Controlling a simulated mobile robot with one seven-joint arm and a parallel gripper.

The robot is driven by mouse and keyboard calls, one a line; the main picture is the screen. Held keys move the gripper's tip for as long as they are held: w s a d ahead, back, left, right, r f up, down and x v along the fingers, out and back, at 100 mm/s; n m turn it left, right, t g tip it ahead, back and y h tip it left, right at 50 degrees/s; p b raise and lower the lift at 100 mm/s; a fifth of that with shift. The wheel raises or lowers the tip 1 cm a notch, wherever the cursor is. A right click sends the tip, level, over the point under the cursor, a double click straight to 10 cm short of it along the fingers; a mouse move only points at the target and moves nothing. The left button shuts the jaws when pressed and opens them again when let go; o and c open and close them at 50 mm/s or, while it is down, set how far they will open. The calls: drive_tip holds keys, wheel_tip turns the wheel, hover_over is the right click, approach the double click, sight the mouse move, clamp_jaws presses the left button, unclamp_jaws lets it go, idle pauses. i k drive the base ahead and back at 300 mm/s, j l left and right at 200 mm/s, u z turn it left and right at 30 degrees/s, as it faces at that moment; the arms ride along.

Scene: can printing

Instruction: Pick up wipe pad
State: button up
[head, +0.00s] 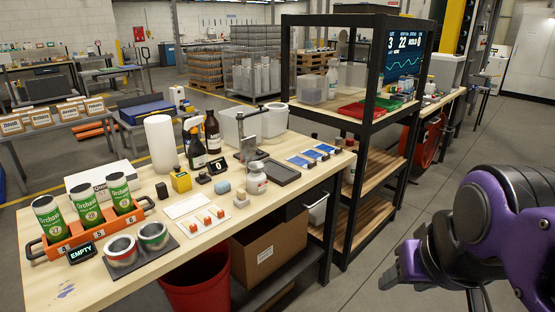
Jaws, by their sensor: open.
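I cannot tell for certain which item is the wipe pad. A small grey-blue block (223,186) lies near the middle of the wooden workbench (165,278) and may be it. A flat white sheet (185,207) lies just left of it, and a small pale block with a knob (241,199) stands to its right. My gripper (402,268) is at the lower right, off the bench and well apart from these items. It is open, with nothing seen in it; its fingers are partly hidden by its own purple body.
An orange rack (85,233) with green-labelled cans stands at the bench's left. A black shelf (365,145) stands at the right end. Floor there is clear.

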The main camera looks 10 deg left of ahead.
sight(224, 186)
drive_tip(key=i+u, duration=0.35)
drive_tip(key=i, duration=0.15)
drive_tip(key=i+u, duration=0.35)
drive_tip(key=i, duration=0.2)
